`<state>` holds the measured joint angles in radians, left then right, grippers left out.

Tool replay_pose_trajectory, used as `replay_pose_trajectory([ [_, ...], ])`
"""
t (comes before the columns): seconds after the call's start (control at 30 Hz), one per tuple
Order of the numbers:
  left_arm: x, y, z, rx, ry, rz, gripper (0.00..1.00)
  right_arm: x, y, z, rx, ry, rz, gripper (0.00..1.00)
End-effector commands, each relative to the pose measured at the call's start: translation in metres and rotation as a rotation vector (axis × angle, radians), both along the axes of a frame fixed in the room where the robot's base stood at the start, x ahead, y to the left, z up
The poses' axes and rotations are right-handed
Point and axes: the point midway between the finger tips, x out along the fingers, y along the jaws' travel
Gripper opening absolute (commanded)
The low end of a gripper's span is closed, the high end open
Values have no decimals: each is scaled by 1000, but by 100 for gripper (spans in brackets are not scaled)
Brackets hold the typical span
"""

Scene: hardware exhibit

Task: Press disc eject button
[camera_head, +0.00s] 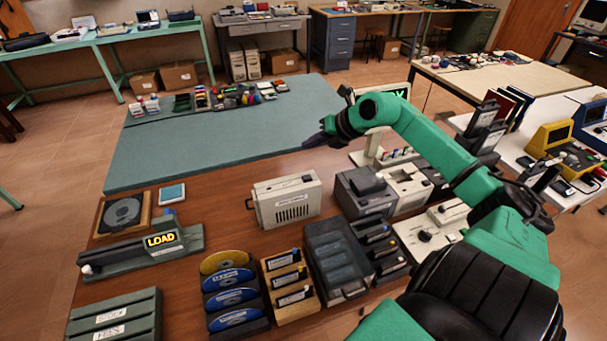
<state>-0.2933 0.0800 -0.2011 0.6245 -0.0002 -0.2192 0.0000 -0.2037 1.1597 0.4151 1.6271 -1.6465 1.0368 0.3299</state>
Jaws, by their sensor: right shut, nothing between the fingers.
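A low dark-green device (128,253) with a lit yellow "LOAD" sign (161,240) sits at the left of the wooden table. A round white knob (87,269) is at its left end. A small blue piece (168,212) shows just behind the sign; I cannot tell if it is a button. A dark disc (122,213) lies in a wooden tray behind the device. My right gripper (309,143) is shut and empty, raised above the table's back edge, pointing left, well to the right of the device. My left gripper is out of view.
A beige box with a handle (287,201) stands mid-table, below my right gripper. Racks of blue and gold discs (231,297) and wooden card holders (288,284) stand in front. Grey machines (365,193) fill the right. Bare wood lies between the device and the beige box.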

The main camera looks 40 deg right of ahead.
Motion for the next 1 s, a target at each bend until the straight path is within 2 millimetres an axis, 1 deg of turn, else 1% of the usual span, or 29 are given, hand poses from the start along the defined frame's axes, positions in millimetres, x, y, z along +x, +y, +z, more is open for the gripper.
replay_pose_trajectory([
  [0.03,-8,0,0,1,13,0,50,0,1,0,1,0,1,0],
  [0.1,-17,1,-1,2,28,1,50,0,1,0,2,0,2,0],
  [0.2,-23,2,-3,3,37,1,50,0,1,-3,3,-1,1,0],
  [0.27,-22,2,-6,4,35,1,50,0,1,-6,4,-1,2,0],
  [0.37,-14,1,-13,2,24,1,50,0,2,-16,5,0,2,0],
  [0.53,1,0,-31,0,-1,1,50,0,2,-42,5,-1,2,0],
  [0.8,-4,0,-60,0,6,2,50,0,2,-81,5,-1,3,0],
  [0.9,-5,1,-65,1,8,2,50,0,2,-88,4,-2,2,0],
  [1.0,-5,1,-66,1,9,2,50,0,2,-90,4,-2,2,0],
])
